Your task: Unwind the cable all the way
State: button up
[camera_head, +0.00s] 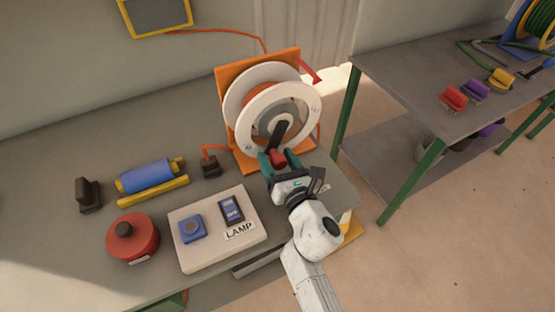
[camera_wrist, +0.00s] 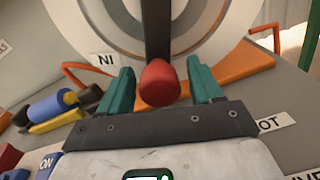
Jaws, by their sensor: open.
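The cable reel (camera_head: 240,100) is a white-sided drum with orange cable on it, held in an orange frame (camera_head: 296,56) on the workbench. A dark crank arm (camera_head: 277,134) with a red knob (camera_head: 278,158) hangs down on its front side. The reel's white disc also shows in the wrist view (camera_wrist: 240,30). My gripper (camera_head: 279,163) is open at the reel's front. In the wrist view its green fingers (camera_wrist: 160,88) stand on either side of the red knob (camera_wrist: 160,84), with gaps visible.
A panel marked LAMP (camera_head: 255,250), a red round object (camera_head: 132,237), a blue roller (camera_head: 148,175) and a dark block (camera_head: 88,194) lie left on the bench. A second table (camera_head: 420,90) with clips stands at the right.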

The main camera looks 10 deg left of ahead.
jog(key=shift+c, duration=0.4)
grip_shut()
